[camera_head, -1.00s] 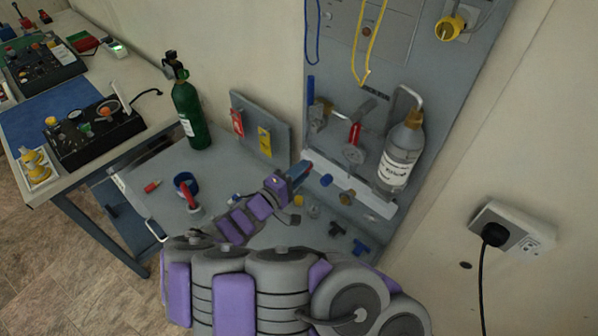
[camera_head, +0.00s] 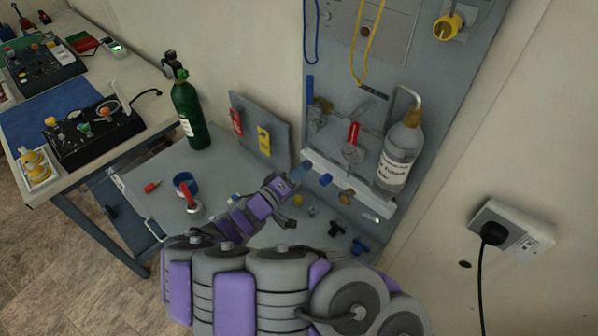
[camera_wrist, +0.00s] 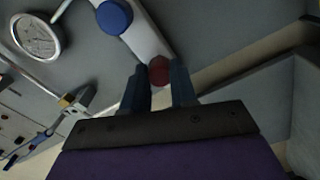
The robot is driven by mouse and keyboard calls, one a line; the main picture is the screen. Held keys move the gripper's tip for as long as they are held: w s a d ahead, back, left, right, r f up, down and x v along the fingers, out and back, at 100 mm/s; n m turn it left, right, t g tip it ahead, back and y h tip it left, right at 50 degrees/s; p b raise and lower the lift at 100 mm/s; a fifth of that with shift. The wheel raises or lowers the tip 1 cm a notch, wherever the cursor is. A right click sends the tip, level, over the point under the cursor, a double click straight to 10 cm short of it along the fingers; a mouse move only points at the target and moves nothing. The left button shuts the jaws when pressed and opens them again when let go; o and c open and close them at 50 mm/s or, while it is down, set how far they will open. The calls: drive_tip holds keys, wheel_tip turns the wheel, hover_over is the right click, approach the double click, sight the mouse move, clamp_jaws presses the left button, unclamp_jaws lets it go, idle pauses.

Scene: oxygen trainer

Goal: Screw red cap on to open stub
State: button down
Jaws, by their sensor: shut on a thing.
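My gripper (camera_head: 301,170) is at the left end of the white manifold bar on the upright panel. In the wrist view its two dark blue fingers (camera_wrist: 160,88) are closed on the red cap (camera_wrist: 159,70), which sits between the tips against the white bar (camera_wrist: 150,42). The open stub is hidden behind the cap and fingers, so I cannot tell whether the cap is threaded on. A blue cap (camera_wrist: 114,16) is on the bar beside it; it also shows in the head view (camera_head: 326,180). The red cap is hidden in the head view.
A labelled bottle (camera_head: 401,155) stands right of the gripper, and a red-handled valve (camera_head: 353,135) is above it. A sign board (camera_head: 262,135) stands close on the left. Loose fittings (camera_head: 337,229) lie on the grey bench. A green cylinder (camera_head: 190,112) stands farther left.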

drive_tip(key=shift+f+m, duration=0.3)
drive_tip(key=shift+m, duration=0.6)
drive_tip(key=shift+m, duration=1.7)
drive_tip(key=shift+m, duration=0.5)
drive_tip(key=c, duration=1.1)
unclamp_jaws()
drive_tip(key=shift+a, duration=0.15)
drive_tip(key=shift+o, duration=1.1)
drive_tip(key=shift+r, duration=0.1)
